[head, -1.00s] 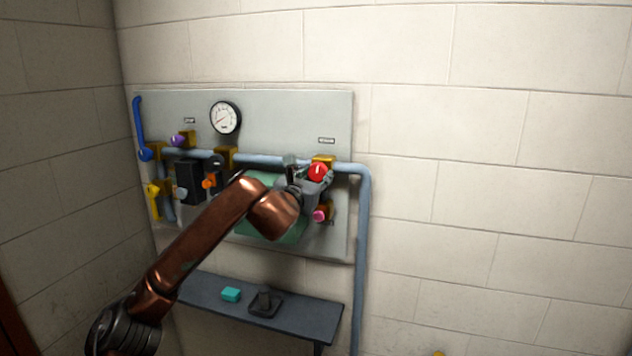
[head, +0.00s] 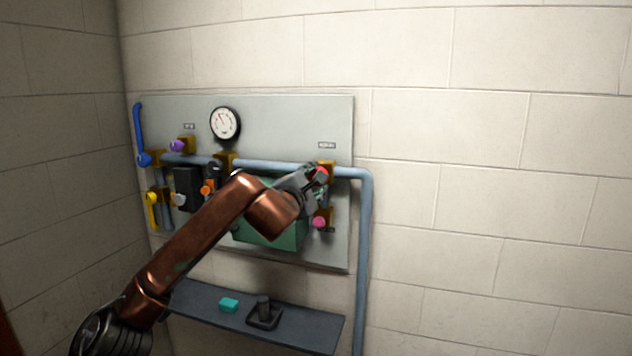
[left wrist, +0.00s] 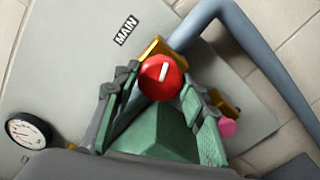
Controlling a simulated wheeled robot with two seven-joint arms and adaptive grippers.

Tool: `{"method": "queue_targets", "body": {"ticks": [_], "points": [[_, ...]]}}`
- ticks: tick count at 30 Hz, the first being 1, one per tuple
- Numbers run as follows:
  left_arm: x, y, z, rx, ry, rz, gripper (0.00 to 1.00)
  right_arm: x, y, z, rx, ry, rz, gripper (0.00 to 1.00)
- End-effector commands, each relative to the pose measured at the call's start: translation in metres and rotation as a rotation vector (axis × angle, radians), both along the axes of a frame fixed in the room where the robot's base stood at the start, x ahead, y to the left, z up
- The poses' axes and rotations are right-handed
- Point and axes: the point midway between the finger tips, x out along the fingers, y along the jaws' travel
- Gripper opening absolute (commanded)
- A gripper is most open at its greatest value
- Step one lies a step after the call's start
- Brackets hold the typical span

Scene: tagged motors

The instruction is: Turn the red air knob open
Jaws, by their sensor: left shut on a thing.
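The red air knob (head: 322,172) is at the right end of the pipe on the wall panel, under a small label. It also shows in the left wrist view (left wrist: 162,77), with a white mark that runs roughly along the MAIN label's text. My left gripper (head: 315,180) is at the knob and partly covers it in the head view. In the left wrist view its two fingers sit on either side of the knob, shut on it. My right gripper is in no view.
A pink knob (head: 319,222) is just below. A green box (head: 285,232) is behind my left arm. A gauge (head: 224,123), a purple knob (head: 177,145) and an orange knob (head: 207,187) are to the left. A shelf (head: 205,306) is below. The wall to the right is clear.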

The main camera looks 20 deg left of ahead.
Motion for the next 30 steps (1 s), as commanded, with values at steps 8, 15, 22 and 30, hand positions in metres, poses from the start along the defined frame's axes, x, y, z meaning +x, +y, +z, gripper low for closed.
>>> {"method": "queue_targets", "body": {"ticks": [8, 15, 22, 30], "points": [[-0.0003, -0.0011, 0.0009, 0.231, -0.010, -0.001, 0.14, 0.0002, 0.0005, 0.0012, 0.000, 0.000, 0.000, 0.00], [-0.0004, -0.0011, 0.0006, 0.370, -0.013, -0.002, 0.14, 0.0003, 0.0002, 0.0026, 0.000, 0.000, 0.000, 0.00], [-0.0003, -0.0014, 0.0000, 0.439, -0.015, -0.002, 0.14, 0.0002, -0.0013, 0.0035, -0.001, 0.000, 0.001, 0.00], [-0.0003, -0.0017, -0.0005, 0.459, -0.016, -0.003, 0.14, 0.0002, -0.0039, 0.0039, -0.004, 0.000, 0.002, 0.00]]}}
